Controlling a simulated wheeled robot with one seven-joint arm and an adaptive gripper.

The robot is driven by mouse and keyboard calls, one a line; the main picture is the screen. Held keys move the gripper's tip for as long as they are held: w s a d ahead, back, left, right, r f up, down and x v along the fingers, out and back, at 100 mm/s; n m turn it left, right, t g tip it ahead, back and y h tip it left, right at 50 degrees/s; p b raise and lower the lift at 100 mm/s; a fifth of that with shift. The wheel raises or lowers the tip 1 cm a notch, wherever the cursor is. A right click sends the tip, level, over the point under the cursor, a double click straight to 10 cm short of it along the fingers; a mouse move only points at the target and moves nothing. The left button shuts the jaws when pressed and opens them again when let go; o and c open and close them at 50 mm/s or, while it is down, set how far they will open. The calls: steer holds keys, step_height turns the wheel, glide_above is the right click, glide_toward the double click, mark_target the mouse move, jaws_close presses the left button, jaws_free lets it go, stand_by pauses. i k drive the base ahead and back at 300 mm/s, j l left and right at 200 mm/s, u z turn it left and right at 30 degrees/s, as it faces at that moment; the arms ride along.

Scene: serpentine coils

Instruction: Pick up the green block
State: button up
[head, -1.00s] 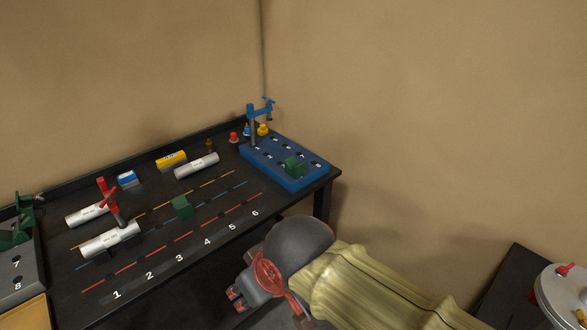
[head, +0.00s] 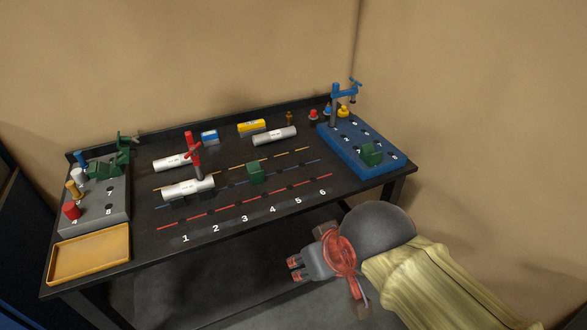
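Another green piece (head: 371,153) sits on the blue holed board (head: 362,167) at the table's right end. More green pieces (head: 103,170) are on the grey holed board (head: 95,222) at the left. My gripper (head: 296,269) is in front of the table's front edge, apart from the blocks and nearer the camera. Its fingers are small and partly hidden, so their opening is unclear. Nothing shows held in it.
Yellow (head: 251,126) and blue (head: 209,137) boxes stand at the back. A yellow tray (head: 90,255) lies front left.

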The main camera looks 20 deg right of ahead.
mark_target(368, 154)
steer(key=i+l, duration=0.5)
steer(key=i, duration=0.15)
steer(key=i+l, duration=0.1)
steer(key=l, duration=0.3)
steer(key=i+l, duration=0.1)
steer(key=l, duration=0.3)
steer(key=i+l, duration=0.1)
steer(key=l, duration=0.3)
steer(key=z, duration=0.05)
